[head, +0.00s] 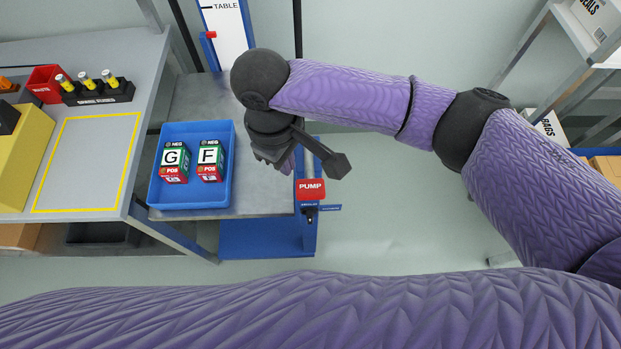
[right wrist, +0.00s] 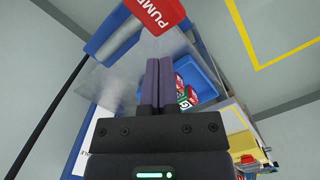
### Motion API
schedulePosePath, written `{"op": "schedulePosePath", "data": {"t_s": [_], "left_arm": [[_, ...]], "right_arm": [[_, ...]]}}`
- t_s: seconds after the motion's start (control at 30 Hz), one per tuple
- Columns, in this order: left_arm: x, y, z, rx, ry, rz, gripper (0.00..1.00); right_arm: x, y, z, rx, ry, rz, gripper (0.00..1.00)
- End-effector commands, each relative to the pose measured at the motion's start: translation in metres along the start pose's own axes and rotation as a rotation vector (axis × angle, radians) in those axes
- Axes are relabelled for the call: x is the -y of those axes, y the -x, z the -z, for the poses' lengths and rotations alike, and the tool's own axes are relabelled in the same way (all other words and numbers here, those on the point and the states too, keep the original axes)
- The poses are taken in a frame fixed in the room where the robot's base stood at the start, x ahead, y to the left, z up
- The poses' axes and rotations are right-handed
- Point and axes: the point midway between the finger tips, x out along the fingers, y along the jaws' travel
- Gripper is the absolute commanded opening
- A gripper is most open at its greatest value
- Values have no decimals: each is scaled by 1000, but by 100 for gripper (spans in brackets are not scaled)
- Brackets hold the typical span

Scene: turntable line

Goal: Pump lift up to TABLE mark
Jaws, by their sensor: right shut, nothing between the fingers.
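The lift's grey platform (head: 262,196) stands beside the grey table and looks lower than its top. The white scale board (head: 228,30) carries the TABLE mark (head: 225,7) near the picture's top. A red pointer (head: 211,35) sits below that mark. The red PUMP pad (head: 311,188) is at the platform's right front corner, and it also shows in the right wrist view (right wrist: 157,12). My right gripper (head: 288,163) is shut and empty above the platform's right side, apart from the pad; its fingers (right wrist: 152,82) are together. My left gripper is out of view.
A blue tray (head: 190,207) with blocks G (head: 174,160) and F (head: 210,158) rests on the platform. The table (head: 115,62) holds a yellow-outlined empty area, a fuse rack (head: 98,94) and a red bin (head: 45,82). Shelving (head: 540,50) stands at right; floor between is clear.

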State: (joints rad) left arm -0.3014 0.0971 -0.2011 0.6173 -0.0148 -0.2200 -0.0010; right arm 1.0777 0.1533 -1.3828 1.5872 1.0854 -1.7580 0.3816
Motion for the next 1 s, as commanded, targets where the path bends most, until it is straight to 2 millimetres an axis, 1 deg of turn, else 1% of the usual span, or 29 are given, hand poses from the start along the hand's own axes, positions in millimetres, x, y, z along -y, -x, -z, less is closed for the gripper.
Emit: {"op": "schedulePosePath", "data": {"t_s": [0.03, 0.1, 0.2, 0.3, 0.4, 0.93, 1.0], "left_arm": [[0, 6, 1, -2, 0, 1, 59], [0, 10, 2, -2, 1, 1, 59], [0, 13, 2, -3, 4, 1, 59], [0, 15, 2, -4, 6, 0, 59], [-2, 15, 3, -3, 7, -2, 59], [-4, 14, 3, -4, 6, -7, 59], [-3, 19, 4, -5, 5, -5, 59]], "right_arm": [[0, 14, 0, -3, 2, -2, 0], [0, 28, 1, -3, 2, -2, 0], [0, 42, 1, -3, 2, -1, 0], [0, 49, 1, -2, 2, -1, 0], [0, 52, 1, -2, 2, -1, 0], [0, 51, 1, -2, 2, 0, 0], [-1, 53, 0, 0, -5, 2, 0]]}}
